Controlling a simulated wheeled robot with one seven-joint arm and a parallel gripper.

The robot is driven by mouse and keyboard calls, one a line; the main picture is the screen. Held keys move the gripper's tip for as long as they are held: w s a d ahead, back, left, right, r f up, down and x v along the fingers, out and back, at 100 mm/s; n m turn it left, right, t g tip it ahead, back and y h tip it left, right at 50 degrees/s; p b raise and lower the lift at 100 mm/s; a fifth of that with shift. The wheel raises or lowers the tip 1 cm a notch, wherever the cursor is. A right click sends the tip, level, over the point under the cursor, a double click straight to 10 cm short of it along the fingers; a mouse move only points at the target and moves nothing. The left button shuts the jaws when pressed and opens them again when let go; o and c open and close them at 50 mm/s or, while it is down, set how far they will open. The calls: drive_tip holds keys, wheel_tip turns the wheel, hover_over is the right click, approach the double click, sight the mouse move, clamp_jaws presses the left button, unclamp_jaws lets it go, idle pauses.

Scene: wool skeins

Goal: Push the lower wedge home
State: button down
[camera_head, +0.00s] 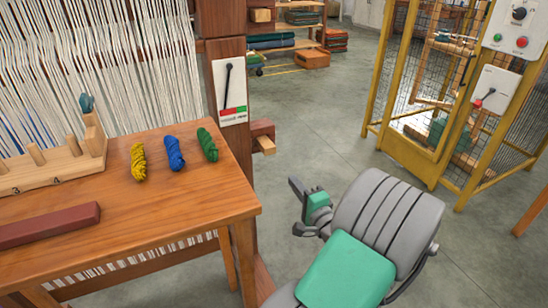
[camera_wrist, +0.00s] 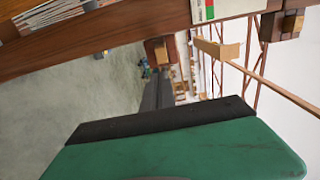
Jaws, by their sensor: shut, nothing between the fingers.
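The lower wedge (camera_head: 267,145) is a pale wood piece sticking out of a dark red-brown block on the loom post, just below the white lever panel. In the wrist view the lower wedge (camera_wrist: 163,55) shows small, beyond my fingers. My gripper (camera_head: 296,187) is shut and empty, to the right of and lower in the picture than the wedge, with a visible gap between them. In the wrist view my dark fingers (camera_wrist: 157,88) are together, pointing toward the wedge's block. How deep the wedge sits is too small to tell.
An upper wedge (camera_head: 261,15) sits higher on the post. The wooden table (camera_head: 190,205) holds yellow, blue and green skeins, a peg rack (camera_head: 62,168) and a dark red bar (camera_head: 45,226). A yellow mesh cage (camera_head: 400,75) stands right. Floor between post and cage is clear.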

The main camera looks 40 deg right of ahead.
sight(271, 151)
drive_tip(key=b+x, duration=0.1)
drive_tip(key=x, duration=1.2)
drive_tip(key=shift+w+d+f+b, duration=0.1)
drive_tip(key=shift+w+b, duration=0.05)
drive_tip(key=shift+b, duration=0.25)
drive_tip(key=shift+w, duration=0.2)
drive_tip(key=shift+d, duration=0.1)
drive_tip(key=p+x, duration=0.1)
drive_tip(key=x, duration=0.3)
drive_tip(key=shift+w, duration=0.25)
drive_tip(key=shift+d, duration=0.1)
drive_tip(key=shift+r, duration=0.2)
